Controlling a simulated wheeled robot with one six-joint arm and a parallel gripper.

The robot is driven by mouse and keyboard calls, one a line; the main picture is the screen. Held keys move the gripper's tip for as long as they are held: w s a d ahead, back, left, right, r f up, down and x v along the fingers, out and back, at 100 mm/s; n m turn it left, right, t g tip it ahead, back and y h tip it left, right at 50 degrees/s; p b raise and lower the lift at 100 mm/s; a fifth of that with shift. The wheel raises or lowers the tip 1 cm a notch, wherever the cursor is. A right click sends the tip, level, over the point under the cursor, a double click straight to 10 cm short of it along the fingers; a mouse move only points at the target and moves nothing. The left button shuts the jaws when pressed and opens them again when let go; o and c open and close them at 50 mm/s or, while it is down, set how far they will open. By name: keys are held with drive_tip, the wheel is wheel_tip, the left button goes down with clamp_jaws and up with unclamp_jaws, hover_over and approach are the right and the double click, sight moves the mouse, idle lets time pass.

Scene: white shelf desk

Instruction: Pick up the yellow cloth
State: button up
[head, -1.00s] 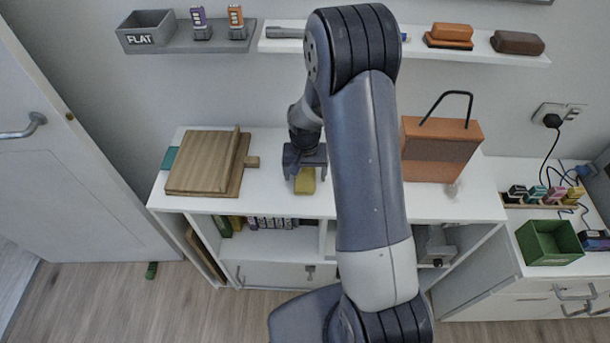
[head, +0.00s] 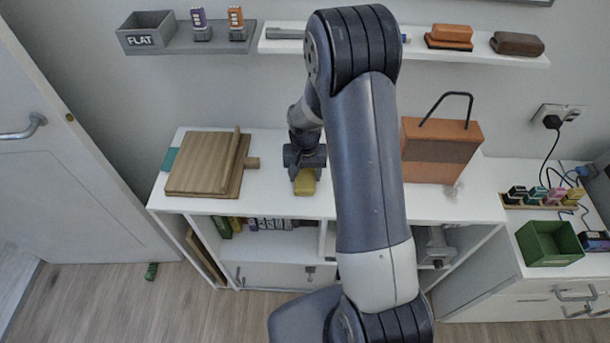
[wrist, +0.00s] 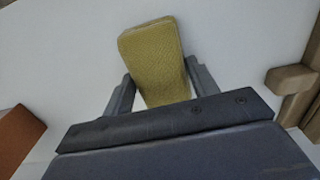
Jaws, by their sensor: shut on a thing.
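The yellow cloth (head: 305,186) is a small folded block at the desk's upper surface, between the wooden boards and the orange box. In the wrist view the yellow cloth (wrist: 155,58) shows a woven texture and lies between the two fingers. My gripper (head: 304,172) points down at it from above, and its fingers (wrist: 157,88) are shut on the cloth's sides. The cloth's near end is hidden behind the gripper body in the wrist view. I cannot tell whether the cloth touches the desk.
Wooden boards (head: 203,165) lie left of the cloth on the white desk (head: 270,205). An orange box with a black handle (head: 440,150) stands to the right, behind my arm. A wall shelf (head: 500,52) runs above. The desk front before the cloth is clear.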

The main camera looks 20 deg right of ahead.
sight(305, 174)
wheel_tip(305, 174, up, 10)
drive_tip(key=b, duration=0.1)
drive_tip(key=o, duration=0.5)
drive_tip(key=c, duration=0.4)
